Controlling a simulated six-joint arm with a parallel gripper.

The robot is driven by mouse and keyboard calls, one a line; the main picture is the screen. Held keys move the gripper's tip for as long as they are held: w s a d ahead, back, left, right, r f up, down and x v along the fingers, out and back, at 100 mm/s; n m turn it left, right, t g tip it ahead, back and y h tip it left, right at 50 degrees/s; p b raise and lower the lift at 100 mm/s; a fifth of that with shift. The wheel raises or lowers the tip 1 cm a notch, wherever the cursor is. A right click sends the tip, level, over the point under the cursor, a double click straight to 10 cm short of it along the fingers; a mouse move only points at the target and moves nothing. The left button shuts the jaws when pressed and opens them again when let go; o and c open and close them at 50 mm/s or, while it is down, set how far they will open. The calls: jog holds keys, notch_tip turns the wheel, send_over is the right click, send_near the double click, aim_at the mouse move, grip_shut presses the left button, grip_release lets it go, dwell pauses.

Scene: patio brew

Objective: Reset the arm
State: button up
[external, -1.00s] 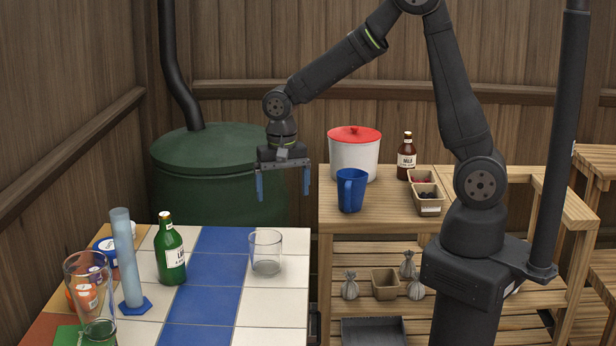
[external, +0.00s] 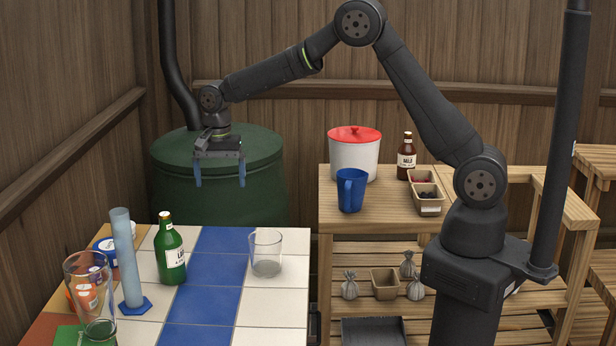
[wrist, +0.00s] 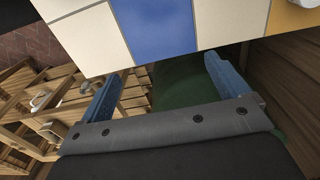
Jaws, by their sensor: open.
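My gripper (external: 219,173) is open and empty, its two blue fingers pointing down. In the external view it hangs in front of the green barrel (external: 262,170), above and behind the far edge of the tiled table (external: 290,305). In the wrist view, my gripper (wrist: 160,85) has its fingers spread apart with nothing between them. The tiled tabletop (wrist: 95,35) fills the upper part there, and part of the green barrel (wrist: 185,85) shows between the fingers. My arm reaches left from its base beside the wooden bench.
On the table stand a green bottle (external: 171,255), a clear glass (external: 266,262), a tall glass (external: 92,300) and a blue-based cylinder (external: 126,265). The wooden bench (external: 385,222) holds a blue mug (external: 351,192), a red-lidded pot (external: 354,160), a brown bottle (external: 406,160) and berry cartons (external: 428,208).

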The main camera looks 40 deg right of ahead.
jog(key=shift+m, duration=0.5)
jog(key=shift+w+a+f, duration=0.35)
jog(key=shift+w+a, duration=0.2)
jog(key=shift+a, duration=0.15)
jog(key=shift+w+a+f, duration=0.4)
jog(key=shift+w+a, duration=0.2)
jog(key=shift+a, duration=0.05)
jog(key=shift+w+a+f, duration=0.35)
jog(key=shift+w+a, duration=0.2)
jog(key=shift+a, duration=0.15)
jog(key=shift+o, duration=0.9)
